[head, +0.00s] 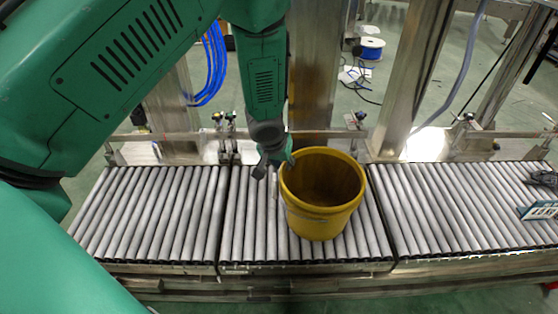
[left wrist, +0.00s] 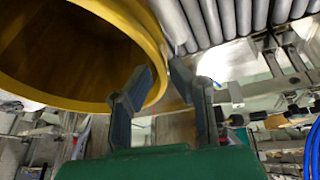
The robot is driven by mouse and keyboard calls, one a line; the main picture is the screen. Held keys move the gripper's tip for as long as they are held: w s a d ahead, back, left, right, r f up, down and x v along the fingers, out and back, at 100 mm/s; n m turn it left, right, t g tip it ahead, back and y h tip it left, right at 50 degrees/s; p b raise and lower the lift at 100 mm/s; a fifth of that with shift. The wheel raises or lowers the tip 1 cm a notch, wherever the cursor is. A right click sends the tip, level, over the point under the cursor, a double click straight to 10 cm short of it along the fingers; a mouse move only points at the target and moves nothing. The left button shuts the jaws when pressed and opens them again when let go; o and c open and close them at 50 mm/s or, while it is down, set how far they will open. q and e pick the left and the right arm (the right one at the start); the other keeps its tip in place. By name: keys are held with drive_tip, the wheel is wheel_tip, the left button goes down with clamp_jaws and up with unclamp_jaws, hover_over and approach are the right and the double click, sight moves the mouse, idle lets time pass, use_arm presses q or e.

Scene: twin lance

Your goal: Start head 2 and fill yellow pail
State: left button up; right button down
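The yellow pail (head: 322,192) stands upright on the middle section of the roller conveyor. Its open top faces up and it looks empty. My left gripper (head: 271,163) is at the pail's left rim in the head view. In the left wrist view the two fingers of my left gripper (left wrist: 164,76) stand apart, one in front of the pail's (left wrist: 100,98) inside and one outside its wall. The rim runs between the fingertips; I cannot tell whether they touch it. I cannot make out my right gripper or a filling head marked 2.
The roller conveyor (head: 150,212) runs across the view, with a rail (head: 405,133) behind it and steel posts (head: 312,70) close behind the pail. A dark object (head: 543,179) and a marked plate (head: 540,211) lie at the right edge. The right rollers are mostly clear.

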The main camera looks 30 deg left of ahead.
sight(284, 166)
use_arm(q)
drive_tip(key=shift+b+x, duration=0.45)
drive_tip(key=shift+x, duration=1.25)
clamp_jaws()
